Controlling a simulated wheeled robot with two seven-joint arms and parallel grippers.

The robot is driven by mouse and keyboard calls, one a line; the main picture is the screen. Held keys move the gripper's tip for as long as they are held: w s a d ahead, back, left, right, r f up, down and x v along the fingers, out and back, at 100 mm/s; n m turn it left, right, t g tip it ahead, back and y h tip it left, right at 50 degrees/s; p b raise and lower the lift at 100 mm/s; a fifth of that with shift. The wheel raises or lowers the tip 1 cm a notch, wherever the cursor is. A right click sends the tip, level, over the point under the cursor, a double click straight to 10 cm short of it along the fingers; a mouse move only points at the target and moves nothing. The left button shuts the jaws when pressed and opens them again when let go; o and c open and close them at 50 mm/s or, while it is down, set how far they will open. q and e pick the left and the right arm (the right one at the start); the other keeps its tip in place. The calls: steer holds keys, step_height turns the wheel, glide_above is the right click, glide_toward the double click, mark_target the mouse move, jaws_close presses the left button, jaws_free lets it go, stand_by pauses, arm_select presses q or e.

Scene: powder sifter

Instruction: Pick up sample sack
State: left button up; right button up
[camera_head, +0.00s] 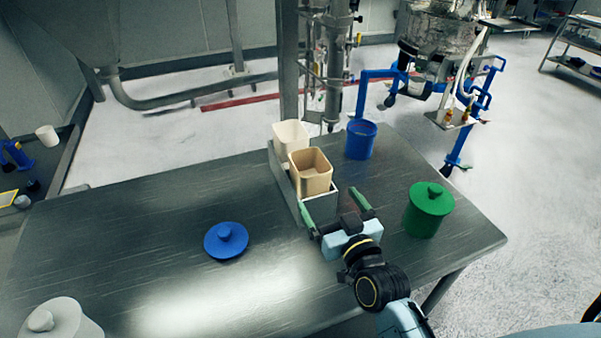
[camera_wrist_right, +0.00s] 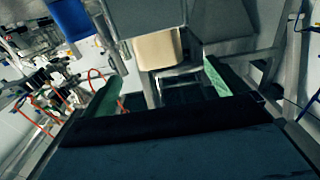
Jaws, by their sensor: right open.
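A tan, square, open-topped container (camera_head: 311,181) sits in a grey metal holder (camera_head: 284,182) on the table, in front of a cream one (camera_head: 290,135). No other thing looks like a sample sack, and I cannot tell for certain that the tan one is it. My right gripper (camera_head: 333,205) is open and empty, with green fingers apart, just in front of the holder. In the right wrist view, the tan container (camera_wrist_right: 157,50) shows beyond and between the open fingers (camera_wrist_right: 160,85), not touching them. My left gripper is not in view.
A blue bucket (camera_head: 361,139) stands behind right of the holder. A green lidded container (camera_head: 428,210) stands right of my gripper. A blue lid (camera_head: 226,240) lies left, and a white lidded container (camera_head: 61,320) stands front left. The table's (camera_head: 130,220) left part is mostly clear.

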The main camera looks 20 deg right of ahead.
mark_target(317, 181)
steer(key=w, duration=0.5)
steer(key=shift+d+r, duration=0.15)
steer(key=shift+w, duration=0.95)
steer(key=shift+w+d, duration=0.2)
steer(key=shift+w, duration=0.9)
steer(key=shift+w+d, duration=0.1)
steer(key=shift+w, duration=1.6)
steer(key=c, duration=1.6)
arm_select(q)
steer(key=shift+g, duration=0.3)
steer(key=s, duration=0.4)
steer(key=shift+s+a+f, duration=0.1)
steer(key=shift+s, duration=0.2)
arm_select(e)
steer(key=shift+c, duration=0.3)
steer(key=shift+r, duration=0.15)
